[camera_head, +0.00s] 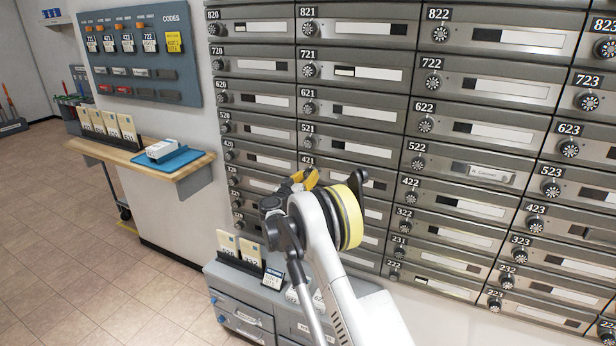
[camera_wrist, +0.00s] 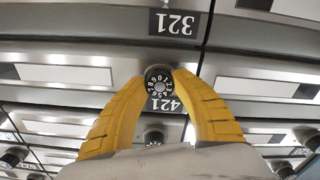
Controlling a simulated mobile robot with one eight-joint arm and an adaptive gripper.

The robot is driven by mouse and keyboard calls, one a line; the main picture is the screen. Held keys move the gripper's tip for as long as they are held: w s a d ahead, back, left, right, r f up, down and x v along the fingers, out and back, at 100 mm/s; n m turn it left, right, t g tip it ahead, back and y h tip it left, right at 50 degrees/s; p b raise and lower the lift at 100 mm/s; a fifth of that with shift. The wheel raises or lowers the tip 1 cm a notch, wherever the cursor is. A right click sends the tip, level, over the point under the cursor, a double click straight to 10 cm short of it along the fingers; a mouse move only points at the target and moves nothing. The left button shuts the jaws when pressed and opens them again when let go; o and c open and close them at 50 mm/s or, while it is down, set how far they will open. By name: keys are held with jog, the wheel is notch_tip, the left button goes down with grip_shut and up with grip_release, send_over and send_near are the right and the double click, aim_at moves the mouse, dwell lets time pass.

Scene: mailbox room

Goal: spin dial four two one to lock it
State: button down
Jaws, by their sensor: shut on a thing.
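The dial (camera_wrist: 160,82) is a small black knob with white numbers around its face. In the wrist view it sits between the tips of my gripper's yellow fingers (camera_wrist: 165,77), which are shut on its sides. The 421 plate (camera_wrist: 165,104) shows upside down right beside the dial, partly covered by a finger. In the head view the 421 plate (camera_head: 307,161) is just above my gripper (camera_head: 305,180), and my arm hides the dial and much of that door.
Rows of grey metal mailboxes with similar dials surround it, including the 321 plate (camera_wrist: 175,23) and box 422 (camera_head: 411,183). A grey cabinet (camera_head: 243,297) with card holders stands below. A wooden shelf (camera_head: 135,158) and a blue codes board (camera_head: 140,57) are at the left.

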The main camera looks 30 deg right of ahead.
jog(key=c, duration=1)
grip_release()
jog(key=shift+r, duration=0.1)
jog(key=v, duration=1.2)
